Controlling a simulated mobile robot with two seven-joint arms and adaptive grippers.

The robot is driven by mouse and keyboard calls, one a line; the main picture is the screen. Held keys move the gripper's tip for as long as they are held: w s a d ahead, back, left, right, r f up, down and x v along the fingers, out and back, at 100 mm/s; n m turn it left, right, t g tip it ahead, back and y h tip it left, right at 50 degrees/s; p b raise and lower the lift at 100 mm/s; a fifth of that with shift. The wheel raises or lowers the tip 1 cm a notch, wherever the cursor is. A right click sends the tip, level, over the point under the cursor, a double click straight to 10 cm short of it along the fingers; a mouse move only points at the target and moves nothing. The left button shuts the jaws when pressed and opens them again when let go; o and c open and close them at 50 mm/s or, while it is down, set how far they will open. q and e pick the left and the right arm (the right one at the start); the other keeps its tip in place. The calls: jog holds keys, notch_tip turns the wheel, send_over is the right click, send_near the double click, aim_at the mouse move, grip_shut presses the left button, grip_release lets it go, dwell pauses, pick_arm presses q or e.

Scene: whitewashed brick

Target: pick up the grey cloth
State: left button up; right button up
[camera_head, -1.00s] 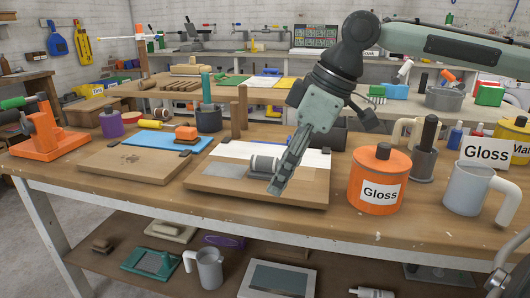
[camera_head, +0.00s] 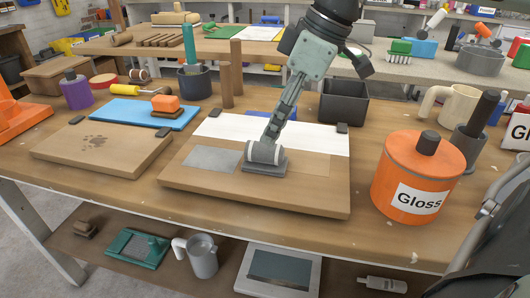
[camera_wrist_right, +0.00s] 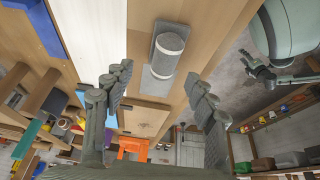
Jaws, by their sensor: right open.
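A light grey roll on a darker flat grey base (camera_head: 265,158) sits on the wooden board (camera_head: 250,190). A flat grey rectangle (camera_head: 212,158) lies just left of it; I cannot tell for sure which of these is the grey cloth. My right gripper (camera_head: 270,138) points down at the roll, its fingers overlapping the roll's top edge. In the right wrist view my right gripper (camera_wrist_right: 165,92) has its two fingers wide apart. The roll (camera_wrist_right: 170,42) shows beyond the gap between them, with nothing held.
An orange Gloss can (camera_head: 420,170) stands right of the board. A dark grey bin (camera_head: 343,102) and two wooden posts (camera_head: 236,75) stand behind it. A second board (camera_head: 100,150) with a paw print lies to the left. A white strip (camera_head: 300,135) crosses the board's back.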

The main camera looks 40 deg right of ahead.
aim_at(265, 146)
jog(key=x, duration=0.3)
jog(key=b+x, duration=0.1)
jog(key=x, duration=0.1)
jog(key=shift+s+a, duration=0.15)
jog(key=shift+s, duration=0.2)
jog(key=shift+w+a+f, duration=0.15)
jog(key=shift+f, duration=0.25)
pick_arm(q)
jog(key=r, duration=0.3)
jog(key=shift+w+a, duration=0.15)
jog(key=shift+w, duration=0.05)
pick_arm(e)
jog(key=c, duration=1.3)
jog(key=shift+r, duration=0.2)
jog(key=shift+r, duration=0.25)
notch_tip(265, 146, up, 4)
jog(key=shift+p, duration=0.55)
pick_arm(q)
jog(key=f, duration=0.3)
jog(key=shift+s+f+p, duration=0.2)
jog(key=shift+f+p, duration=0.1)
pick_arm(e)
jog(key=s+a+r, duration=0.1)
jog(key=a+r, duration=0.5)
jog(key=a, duration=0.5)
jog(key=shift+s+a, duration=0.3)
